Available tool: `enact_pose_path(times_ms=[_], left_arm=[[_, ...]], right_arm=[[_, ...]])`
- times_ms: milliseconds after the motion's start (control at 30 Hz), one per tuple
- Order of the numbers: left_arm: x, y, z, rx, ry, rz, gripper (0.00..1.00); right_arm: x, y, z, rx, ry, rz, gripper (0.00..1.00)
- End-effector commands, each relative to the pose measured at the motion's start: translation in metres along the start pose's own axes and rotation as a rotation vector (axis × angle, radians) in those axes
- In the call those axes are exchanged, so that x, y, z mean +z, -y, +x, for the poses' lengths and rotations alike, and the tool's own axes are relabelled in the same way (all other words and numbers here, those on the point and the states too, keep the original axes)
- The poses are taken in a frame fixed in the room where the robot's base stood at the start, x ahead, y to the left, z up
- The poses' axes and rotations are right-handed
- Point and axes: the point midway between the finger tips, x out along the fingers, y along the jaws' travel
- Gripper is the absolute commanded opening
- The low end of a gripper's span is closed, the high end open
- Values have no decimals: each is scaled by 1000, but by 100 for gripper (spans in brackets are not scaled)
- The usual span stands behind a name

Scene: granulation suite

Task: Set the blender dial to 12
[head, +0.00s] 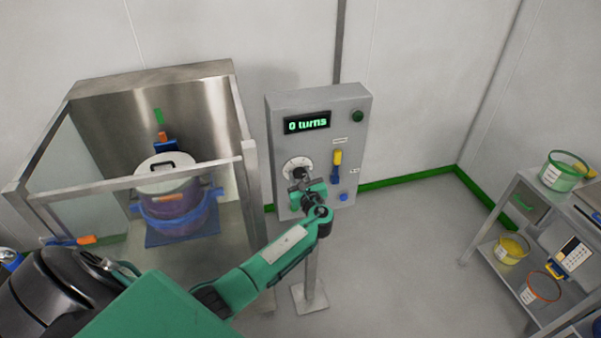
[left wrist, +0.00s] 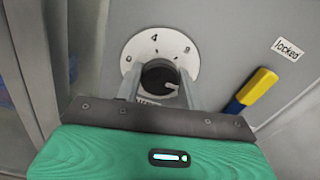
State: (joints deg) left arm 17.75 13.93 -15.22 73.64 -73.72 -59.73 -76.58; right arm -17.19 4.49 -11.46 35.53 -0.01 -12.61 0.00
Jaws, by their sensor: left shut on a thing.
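The blender dial (left wrist: 160,76) is a dark round knob with a pale pointer mark, on a white round scale plate (left wrist: 141,47) with numbers around it. The plate also shows in the head view (head: 292,166), on the front of the grey control panel (head: 281,130). The panel's display (head: 307,123) reads "0 turns" in green. My left gripper (left wrist: 158,92) is shut on the dial, one finger on each side; it also shows in the head view (head: 301,178). The lower part of the scale is hidden behind the gripper. My right gripper is not in view.
A yellow and blue switch (left wrist: 252,90) sits right of the dial, beside a "locked" label (left wrist: 288,49). A framed enclosure with a lidded vessel (head: 170,185) stands left. A shelf cart (head: 518,190) with tubs stands right.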

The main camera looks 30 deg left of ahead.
Motion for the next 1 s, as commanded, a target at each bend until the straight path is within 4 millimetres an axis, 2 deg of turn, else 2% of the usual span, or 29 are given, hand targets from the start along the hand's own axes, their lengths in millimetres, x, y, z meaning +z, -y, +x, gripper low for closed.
enact_pose_path(times_ms=[633,667,767,1000], left_arm=[[-4,-1,-1,0,-5,53,17],[-4,-1,-1,0,-5,53,43],[-3,-1,-1,0,-4,53,61],[-2,0,-1,0,-2,51,61]], right_arm=[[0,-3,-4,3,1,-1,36],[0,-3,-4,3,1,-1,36],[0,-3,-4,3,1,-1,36],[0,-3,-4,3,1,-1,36]])
